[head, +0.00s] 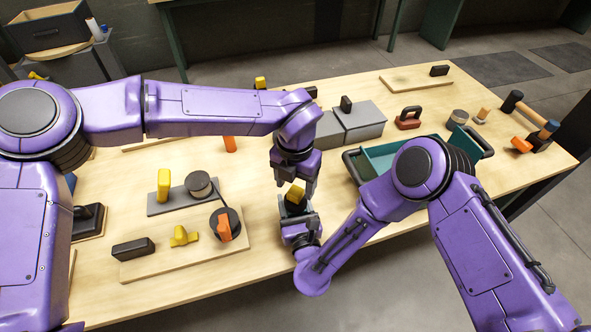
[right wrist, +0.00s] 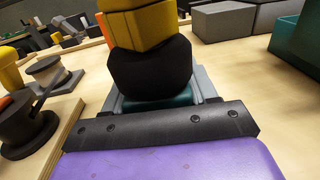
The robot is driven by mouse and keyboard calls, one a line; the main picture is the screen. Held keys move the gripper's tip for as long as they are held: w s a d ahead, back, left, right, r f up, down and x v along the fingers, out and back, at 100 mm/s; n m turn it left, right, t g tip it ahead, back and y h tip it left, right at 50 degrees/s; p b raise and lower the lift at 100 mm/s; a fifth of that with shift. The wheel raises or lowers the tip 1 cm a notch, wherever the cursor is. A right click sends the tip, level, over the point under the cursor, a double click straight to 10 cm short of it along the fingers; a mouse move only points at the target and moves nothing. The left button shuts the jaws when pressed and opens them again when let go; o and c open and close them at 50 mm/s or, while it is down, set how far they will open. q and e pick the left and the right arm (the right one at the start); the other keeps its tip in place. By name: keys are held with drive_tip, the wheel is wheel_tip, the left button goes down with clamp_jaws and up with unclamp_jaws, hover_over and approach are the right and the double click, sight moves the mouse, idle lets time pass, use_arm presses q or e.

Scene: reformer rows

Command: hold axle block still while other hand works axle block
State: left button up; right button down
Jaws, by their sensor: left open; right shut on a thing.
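The axle block, a black rounded body with a yellow part on top, shows near the middle of the head view (head: 294,207) and large in the right wrist view (right wrist: 150,65). My right gripper (head: 298,215) is shut on it, coming from the front side, and the block stands up between the fingers. A dark teal piece shows between the fingers below the black body in the right wrist view. My left gripper (head: 296,182) points down from above, open, with its fingertips close to the yellow part. I cannot tell whether they touch it.
To the left is a wooden board (head: 190,262) with a black block (head: 133,249), a yellow part (head: 184,237) and an orange-topped round part (head: 225,226). A green tray (head: 385,155) stands right, partly behind my right arm. Grey boxes (head: 357,120) stand behind. Some bare table lies around the grippers.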

use_arm(q)
drive_tip(key=shift+f, duration=1.35)
drive_tip(key=c, duration=1.2)
drive_tip(key=shift+c, duration=0.2)
drive_tip(key=o, duration=1.2)
drive_tip(key=shift+o, duration=0.2)
drive_tip(key=shift+r, duration=0.1)
